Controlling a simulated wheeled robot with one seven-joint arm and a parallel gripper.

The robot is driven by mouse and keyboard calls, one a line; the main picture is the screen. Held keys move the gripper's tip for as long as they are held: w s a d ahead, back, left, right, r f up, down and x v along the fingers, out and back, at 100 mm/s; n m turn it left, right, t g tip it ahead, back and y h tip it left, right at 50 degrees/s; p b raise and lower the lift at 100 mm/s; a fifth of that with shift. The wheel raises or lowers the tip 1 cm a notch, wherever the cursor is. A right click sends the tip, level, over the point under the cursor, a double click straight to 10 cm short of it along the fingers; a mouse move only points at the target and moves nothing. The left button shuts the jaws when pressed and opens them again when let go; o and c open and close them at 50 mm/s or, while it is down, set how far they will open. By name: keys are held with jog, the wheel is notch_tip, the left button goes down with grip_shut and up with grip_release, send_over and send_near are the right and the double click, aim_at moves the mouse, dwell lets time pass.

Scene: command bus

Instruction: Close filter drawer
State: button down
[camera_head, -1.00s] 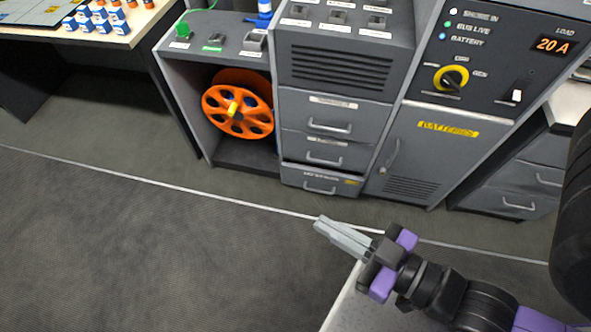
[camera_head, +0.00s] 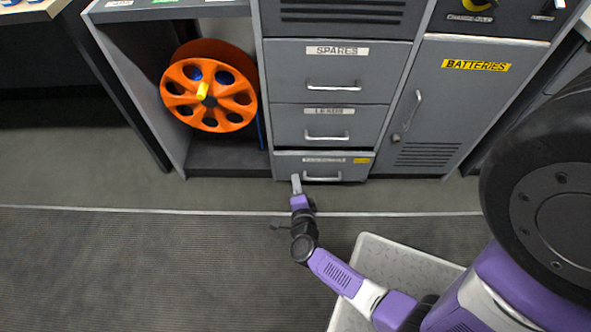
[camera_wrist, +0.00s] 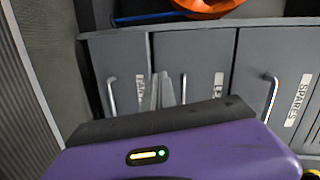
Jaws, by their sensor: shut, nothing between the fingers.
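The bottom drawer (camera_head: 345,172) of the grey cabinet has a small unreadable label, a yellow tag and a bar handle (camera_head: 322,179). Its front stands slightly forward of the drawers above, with a dark strip along its top. I take it as the filter drawer. It is the leftmost front (camera_wrist: 117,60) in the turned wrist view. My gripper (camera_head: 296,182) is shut and empty, its fingertips at the drawer's lower left, left of the handle. In the wrist view the fingers (camera_wrist: 163,90) overlap the drawer fronts. I cannot tell whether they touch.
Above are a middle drawer (camera_head: 360,123) and the SPARES drawer (camera_head: 350,70), both flush. An orange reel (camera_head: 208,88) sits in the open bay to the left. The BATTERIES door (camera_head: 440,100) is to the right. Open floor (camera_head: 120,260) lies in front.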

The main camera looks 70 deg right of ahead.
jog(key=s+f+m+g, duration=0.2)
jog(key=s+f+m, duration=0.1)
jog(key=f, duration=0.1)
jog(key=b, duration=0.5)
send_near(306, 152)
jog(key=d+f, duration=0.1)
jog(key=w+d+f, duration=0.1)
jog(key=f, duration=0.1)
jog(key=shift+w+d, duration=0.25)
jog(key=shift+d, duration=0.1)
jog(key=shift+w+d, duration=0.3)
jog(key=shift+d, duration=0.4)
jog(key=d, duration=0.2)
jog(key=w+d+b, duration=0.1)
jog(key=shift+w+d, duration=0.25)
jog(key=shift+d, duration=0.15)
jog(key=shift+w+d+r, duration=0.15)
jog(key=shift+w+d, duration=0.05)
jog(key=shift+d, duration=0.1)
jog(key=shift+s, duration=0.1)
